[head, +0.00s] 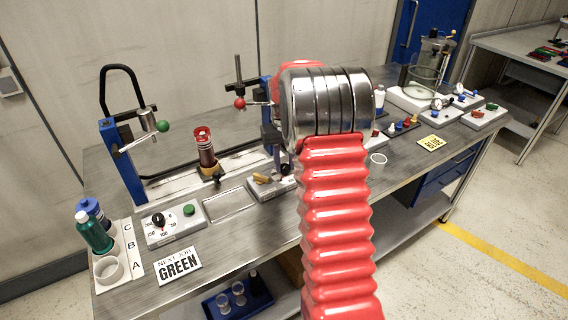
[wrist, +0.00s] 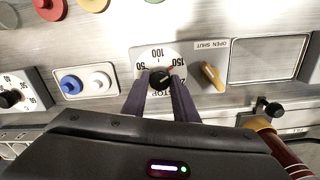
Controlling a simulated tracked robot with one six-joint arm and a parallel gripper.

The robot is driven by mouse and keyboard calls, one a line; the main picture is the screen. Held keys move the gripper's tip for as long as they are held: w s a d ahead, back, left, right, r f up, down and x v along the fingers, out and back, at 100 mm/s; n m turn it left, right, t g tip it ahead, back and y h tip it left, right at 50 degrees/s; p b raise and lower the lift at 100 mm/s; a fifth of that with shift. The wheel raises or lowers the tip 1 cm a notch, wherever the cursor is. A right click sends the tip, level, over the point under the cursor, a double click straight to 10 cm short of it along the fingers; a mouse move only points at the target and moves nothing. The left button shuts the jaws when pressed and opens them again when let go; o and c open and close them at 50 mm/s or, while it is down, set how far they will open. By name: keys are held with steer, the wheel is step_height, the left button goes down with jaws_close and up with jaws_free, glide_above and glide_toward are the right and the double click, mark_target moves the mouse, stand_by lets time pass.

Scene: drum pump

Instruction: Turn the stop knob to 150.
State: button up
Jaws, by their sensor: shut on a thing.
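The black stop knob (wrist: 160,80) sits on a white dial plate (wrist: 142,56) marked 50, 100 and 150, with STOP partly hidden beside it. My gripper (wrist: 161,88) is shut on the knob, one dark finger on each side. A red mark lies at the knob's upper right, near the 150. A pale line on the knob's top appears to point up and right, towards that side; its exact reading is too small to tell.
A tan lever (wrist: 212,76) marked OPEN SHUT stands close right of the knob. Blue (wrist: 70,84) and white (wrist: 100,80) buttons lie left. A vessel with dark red contents (head: 206,153) stands on the bench. A card (head: 178,265) reads NEXT JOB GREEN.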

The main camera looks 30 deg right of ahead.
mark_target(283, 165)
steer(key=shift+w, duration=0.1)
steer(key=o, duration=1.1)
steer(key=shift+c, duration=0.2)
steer(key=shift+r, duration=0.15)
step_height(283, 165, up, 14)
steer(key=shift+a+f, duration=0.2)
steer(key=shift+f, duration=0.05)
steer(key=shift+w, duration=0.1)
